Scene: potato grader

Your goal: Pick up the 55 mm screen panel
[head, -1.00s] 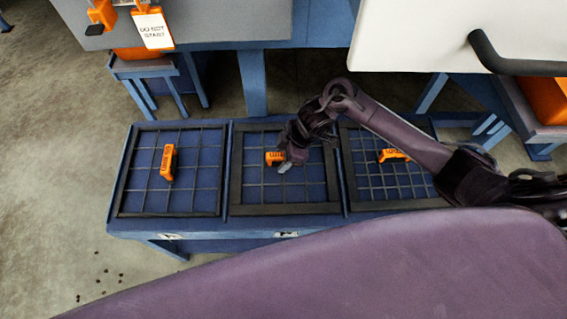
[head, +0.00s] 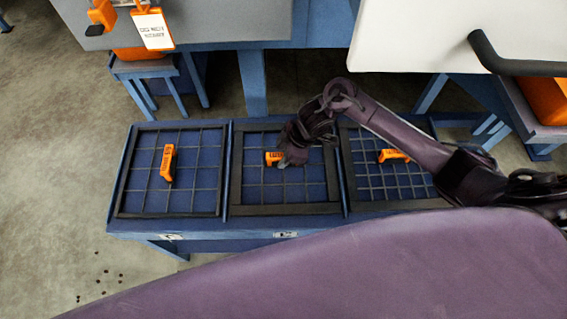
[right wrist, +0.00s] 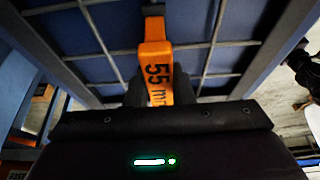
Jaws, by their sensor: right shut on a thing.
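Three framed wire screen panels lie side by side on a blue bench, each with an orange handle. The middle one is the 55 mm screen panel (head: 247,209); its handle reads "55 mm" in the right wrist view (right wrist: 157,75). My right gripper (head: 285,160) is at this handle and shut on it, its fingers partly hidden behind the gripper body in the right wrist view. The panel lies flat in its place on the bench. The left gripper is not in view.
The left panel (head: 120,200) and the right panel (head: 352,190) lie close on either side of the middle one. A tag hangs at the grey machine (head: 225,20) behind. A white cover with a dark handle bar (head: 490,52) stands at upper right.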

